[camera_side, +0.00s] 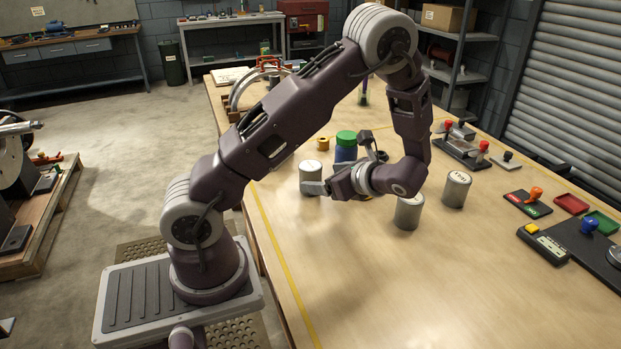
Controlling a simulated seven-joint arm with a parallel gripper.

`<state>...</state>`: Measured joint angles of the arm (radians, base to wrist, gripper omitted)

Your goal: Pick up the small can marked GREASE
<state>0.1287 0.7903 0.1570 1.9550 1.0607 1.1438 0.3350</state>
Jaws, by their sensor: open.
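My gripper (338,165) is low over the table, turned to the left, with its fingers apart and nothing seen between them. Three small grey cans stand upright on the table. One can (311,172) is at the fingers' left end, partly covered by the lower finger; I cannot tell whether they touch. A second can (409,213) is right of my gripper, under my wrist. A third can (457,190) is further right, with dark lettering on its lid too small to read. I cannot tell which can is marked GREASE.
A blue jar with a green lid (346,138) stands just behind my gripper. A small yellow-brown spool (323,144) is behind the left can. Fixtures with red knobs (462,146) and control boxes (543,244) line the right side. The front of the table is clear.

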